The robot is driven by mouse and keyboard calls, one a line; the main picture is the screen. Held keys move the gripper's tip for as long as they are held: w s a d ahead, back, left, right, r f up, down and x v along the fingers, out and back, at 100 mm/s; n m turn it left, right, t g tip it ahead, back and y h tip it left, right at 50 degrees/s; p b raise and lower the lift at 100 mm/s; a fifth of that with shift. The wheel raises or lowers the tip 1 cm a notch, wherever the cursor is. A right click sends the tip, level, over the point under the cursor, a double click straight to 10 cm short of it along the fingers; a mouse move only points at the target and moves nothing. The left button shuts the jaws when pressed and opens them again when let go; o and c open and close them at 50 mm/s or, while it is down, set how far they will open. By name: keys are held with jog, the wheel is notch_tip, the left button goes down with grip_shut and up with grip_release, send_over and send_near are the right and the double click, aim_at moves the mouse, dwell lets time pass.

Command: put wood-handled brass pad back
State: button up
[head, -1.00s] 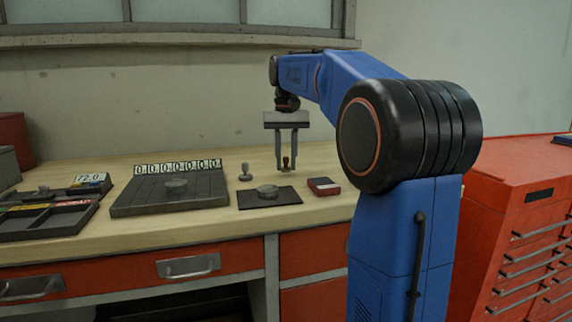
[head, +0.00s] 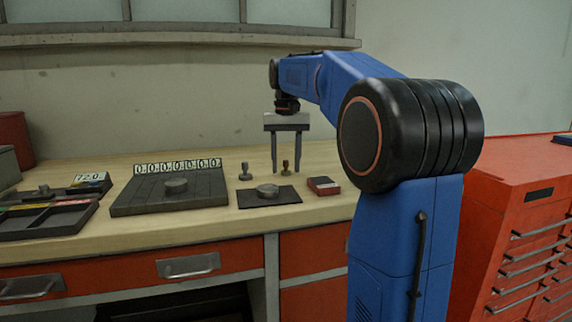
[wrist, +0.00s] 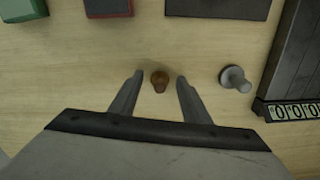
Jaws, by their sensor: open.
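The wood-handled brass pad (head: 285,167) stands upright on the bench, behind the dark mat with a round disc. In the wrist view it shows as a small brown knob (wrist: 160,79) between my two fingertips, seen from above. My gripper (head: 272,172) is open, and its fingers reach down around the pad with a gap on both sides. The fingers (wrist: 160,85) touch nothing in the wrist view. A grey pad (head: 245,171) stands to the left of the brass pad and also shows in the wrist view (wrist: 235,78).
The dark mat (head: 286,195) with a grey disc (head: 267,190) lies in front. A red block (head: 323,186) sits right of it. A dark plate with number tiles (head: 140,200) lies left. Compartment trays (head: 50,222) are at far left. The bench behind the pads is clear.

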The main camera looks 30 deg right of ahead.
notch_tip(320, 180, up, 12)
dwell(0.5)
jog(key=shift+s, duration=0.15)
dwell(0.3)
